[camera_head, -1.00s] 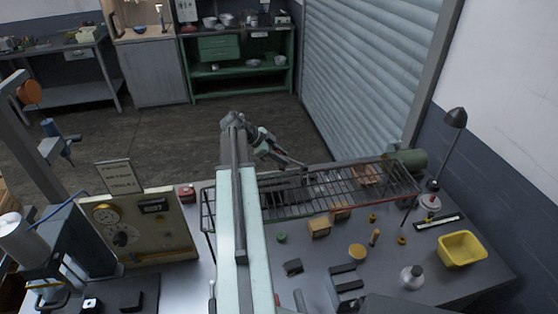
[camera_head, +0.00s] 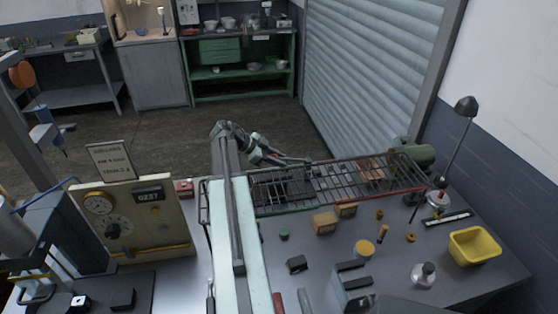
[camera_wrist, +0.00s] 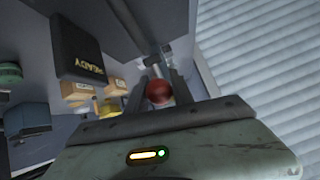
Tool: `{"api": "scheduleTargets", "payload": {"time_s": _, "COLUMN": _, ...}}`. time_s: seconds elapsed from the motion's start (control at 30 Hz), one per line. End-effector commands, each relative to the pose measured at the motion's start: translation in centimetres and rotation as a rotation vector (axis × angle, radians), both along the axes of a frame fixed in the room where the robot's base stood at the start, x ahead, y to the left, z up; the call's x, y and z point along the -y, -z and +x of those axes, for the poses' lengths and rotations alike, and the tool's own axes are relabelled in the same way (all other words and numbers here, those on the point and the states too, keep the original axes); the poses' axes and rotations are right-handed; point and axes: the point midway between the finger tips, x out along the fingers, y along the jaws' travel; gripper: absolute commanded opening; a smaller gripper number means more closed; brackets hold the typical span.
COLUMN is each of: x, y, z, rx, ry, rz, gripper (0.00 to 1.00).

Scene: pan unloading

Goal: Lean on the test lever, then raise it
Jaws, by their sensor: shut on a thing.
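A red ball knob (camera_wrist: 158,92) shows in the wrist view between the two dark fingers of my gripper (camera_wrist: 161,88), which is shut on it. A pale metal shaft (camera_wrist: 154,63) shows just beyond the knob. I take the knob and shaft to be the test lever, but its pivot is hidden. In the head view my gripper (camera_head: 306,161) is at the far edge of the bench, behind the wire rack (camera_head: 340,186). The knob cannot be made out there. A dark block lettered READY (camera_wrist: 82,48) shows left of the knob in the wrist view.
A gauge panel (camera_head: 165,225) with dial and digital display stands left of my arm. A roller shutter (camera_head: 375,80) rises behind. The floor beyond is clear.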

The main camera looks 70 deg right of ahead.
Motion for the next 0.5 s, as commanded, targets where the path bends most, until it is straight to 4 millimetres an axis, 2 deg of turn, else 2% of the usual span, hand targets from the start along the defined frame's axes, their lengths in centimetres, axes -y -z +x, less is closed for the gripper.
{"api": "scheduleTargets", "payload": {"time_s": 0.1, "x": -0.07, "y": 0.84, "z": 0.07, "rx": 0.002, "ry": 0.0, "rz": 0.001, "gripper": 0.0}}
{"api": "scheduleTargets", "payload": {"time_s": 0.5, "x": -0.19, "y": 1.24, "z": 0.23, "rx": 0.002, "ry": 0.0, "rz": 0.003, "gripper": 0.0}}
